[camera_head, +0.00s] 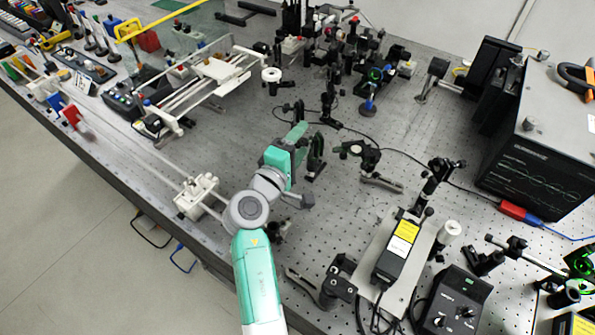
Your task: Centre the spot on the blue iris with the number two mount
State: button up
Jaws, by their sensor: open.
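My gripper (304,143) is at the end of the teal arm, over the middle of the bench, and its fingers are small and partly hidden by my own wrist. Close to its right is a dark upright optical mount (316,157); I cannot tell whether they touch. I cannot read a number on any mount. A post-mounted part with a blue piece (368,106), likely the blue iris, stands farther back, right of centre. A green glow (375,75) shows on a round mount just behind it. The spot's position on the iris is too small to tell.
A yellow-labelled black box (397,250) on a plate and a control box (455,302) stand at the front right. A large black instrument (540,135) fills the right. A white rail assembly (215,75) lies left. Cables and a low clamp (380,182) lie right of my gripper.

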jog(key=s+p, duration=0.1)
jog(key=s, duration=0.3)
jog(key=s+r, duration=0.1)
jog(key=s, duration=0.4)
jog(key=s+r+p, duration=0.1)
jog(key=s, duration=0.4)
jog(key=shift+a+r+p, duration=0.15)
jog(key=shift+a+p, duration=0.05)
jog(key=shift+p, duration=0.1)
jog(key=shift+c, duration=0.8)
